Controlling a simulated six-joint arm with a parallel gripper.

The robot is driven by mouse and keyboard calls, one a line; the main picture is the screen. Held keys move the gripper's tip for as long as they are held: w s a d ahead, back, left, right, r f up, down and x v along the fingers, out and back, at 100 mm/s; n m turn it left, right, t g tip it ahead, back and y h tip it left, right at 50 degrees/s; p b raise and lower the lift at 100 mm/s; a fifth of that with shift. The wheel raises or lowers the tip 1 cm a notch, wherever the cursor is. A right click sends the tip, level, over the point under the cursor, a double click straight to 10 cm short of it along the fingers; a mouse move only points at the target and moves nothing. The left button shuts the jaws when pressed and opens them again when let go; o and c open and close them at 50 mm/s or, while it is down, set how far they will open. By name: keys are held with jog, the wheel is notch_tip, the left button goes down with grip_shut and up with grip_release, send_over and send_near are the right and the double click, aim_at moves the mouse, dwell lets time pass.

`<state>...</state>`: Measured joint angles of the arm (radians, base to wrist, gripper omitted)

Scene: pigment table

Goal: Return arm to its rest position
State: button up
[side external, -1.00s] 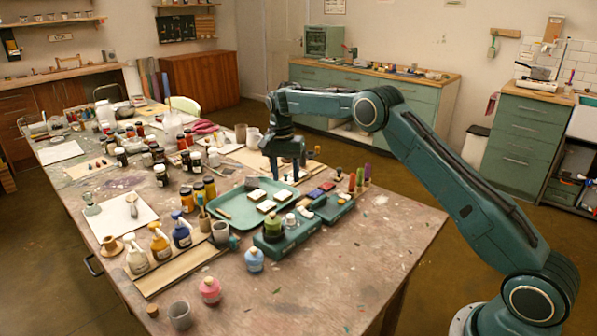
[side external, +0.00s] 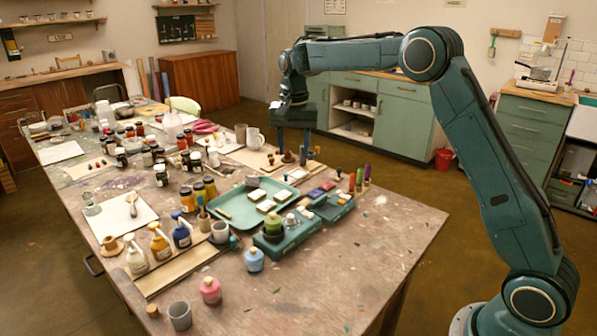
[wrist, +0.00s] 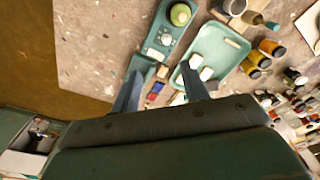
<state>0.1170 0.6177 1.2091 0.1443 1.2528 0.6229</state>
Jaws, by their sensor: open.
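My gripper (side external: 292,156) hangs over the far right part of the work table (side external: 400,235) in the side view, fingers pointing down. Its two fingers are spread apart with nothing between them. In the wrist view my gripper (wrist: 161,88) also shows open and empty above the table. A green tray (side external: 232,199) with pale blocks lies in front of it, and the tray also shows in the wrist view (wrist: 228,62). My arm is raised, its elbow high at the right.
A green device (side external: 285,238) stands beside the tray. Dark and coloured upright sticks (side external: 360,178) stand near the table's right edge. Jars, bottles and cups crowd the left and middle. The table's front right corner is mostly clear. A red bucket (side external: 443,159) stands on the floor behind.

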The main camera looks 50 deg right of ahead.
jog(key=s+a+r+n+t, duration=0.1)
jog(key=s+a+r+n, duration=0.3)
jog(key=s, duration=0.5)
jog(key=s+a+r+n+t, duration=0.1)
jog(key=s+r+t, duration=0.1)
jog(key=s+r, duration=0.65)
jog(key=s+a+f+n+t, duration=0.1)
jog(key=s+f+n, duration=0.1)
jog(key=s, duration=0.8)
jog(key=s+a+f+n+t, duration=0.1)
jog(key=s+f, duration=0.4)
jog(key=s, duration=0.5)
jog(key=shift+a+n+y, duration=0.3)
jog(key=shift+a+n, duration=0.35)
jog(key=shift+n, duration=0.35)
jog(key=shift+f, duration=0.1)
